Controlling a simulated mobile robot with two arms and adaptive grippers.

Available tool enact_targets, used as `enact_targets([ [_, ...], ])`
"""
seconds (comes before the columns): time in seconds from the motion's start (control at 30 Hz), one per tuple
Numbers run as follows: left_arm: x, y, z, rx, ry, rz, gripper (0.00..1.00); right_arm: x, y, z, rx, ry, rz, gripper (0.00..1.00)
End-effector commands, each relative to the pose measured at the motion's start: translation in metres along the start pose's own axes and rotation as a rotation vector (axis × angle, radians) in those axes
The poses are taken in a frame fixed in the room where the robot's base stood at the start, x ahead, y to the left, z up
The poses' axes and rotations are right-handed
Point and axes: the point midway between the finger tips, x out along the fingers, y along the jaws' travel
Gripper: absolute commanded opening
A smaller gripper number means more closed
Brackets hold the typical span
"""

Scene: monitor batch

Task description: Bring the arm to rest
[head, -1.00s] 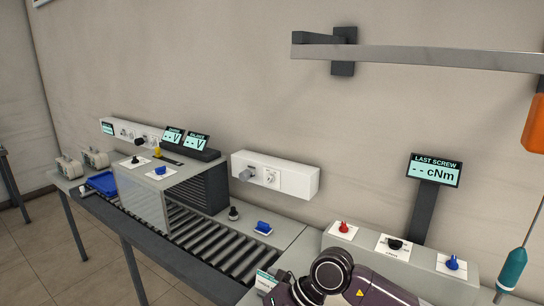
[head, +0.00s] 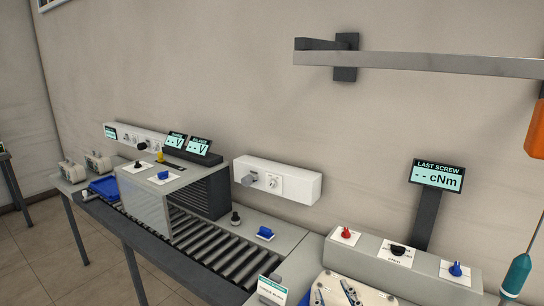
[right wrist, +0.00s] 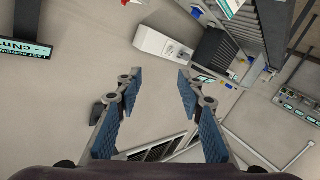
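My right gripper (right wrist: 159,82) shows in the right wrist view. Its two blue-padded fingers are spread wide apart with nothing between them. It faces the grey wall, with the white wall box (right wrist: 162,42) and the roller conveyor beyond the fingertips. In the head view I cannot make out the right arm clearly. My left gripper is in neither current view.
The bench carries a roller conveyor (head: 212,248), a grey tester box (head: 145,209) and a console with red, black and blue knobs (head: 398,262). A "LAST SCREW" display (head: 437,176) stands behind. A rail (head: 430,62) and teal screwdriver (head: 517,274) are at right.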

Motion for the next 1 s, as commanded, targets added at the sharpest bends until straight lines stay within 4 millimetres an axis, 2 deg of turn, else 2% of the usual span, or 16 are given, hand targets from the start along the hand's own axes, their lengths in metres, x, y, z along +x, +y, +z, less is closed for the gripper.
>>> enact_targets([
  [0.03,0.000,0.000,0.000,0.000,0.000,0.000,0.40,-0.014,0.003,0.038,0.041,-0.128,0.000,0.35],
  [0.1,0.000,0.000,0.000,0.000,0.000,0.000,0.40,-0.038,0.002,0.087,0.086,-0.299,-0.010,0.35],
  [0.2,0.000,0.000,0.000,0.000,0.000,0.000,0.40,-0.080,-0.004,0.145,0.138,-0.523,-0.043,0.35],
  [0.3,0.000,0.000,0.000,0.000,-0.001,0.000,0.40,-0.124,-0.014,0.186,0.174,-0.705,-0.087,0.35],
  [0.43,0.000,0.000,0.000,0.000,-0.001,0.000,0.40,-0.177,-0.027,0.221,0.207,-0.892,-0.149,0.35],
  [0.63,0.000,0.000,0.001,0.000,-0.001,0.000,0.40,-0.254,-0.045,0.250,0.244,-1.125,-0.252,0.35],
  [0.67,0.000,0.000,0.001,0.000,-0.001,0.000,0.40,-0.262,-0.048,0.254,0.246,-1.151,-0.266,0.35],
  [0.7,0.000,0.000,0.000,0.000,0.000,0.000,0.40,-0.253,-0.052,0.265,0.242,-1.147,-0.264,0.35],
  [0.8,0.000,0.000,0.001,0.000,-0.001,0.000,0.40,-0.244,-0.061,0.289,0.240,-1.154,-0.265,0.35],
  [1.0,0.000,0.000,0.001,0.000,-0.002,0.000,0.40,-0.231,-0.084,0.345,0.237,-1.177,-0.273,0.35],
])
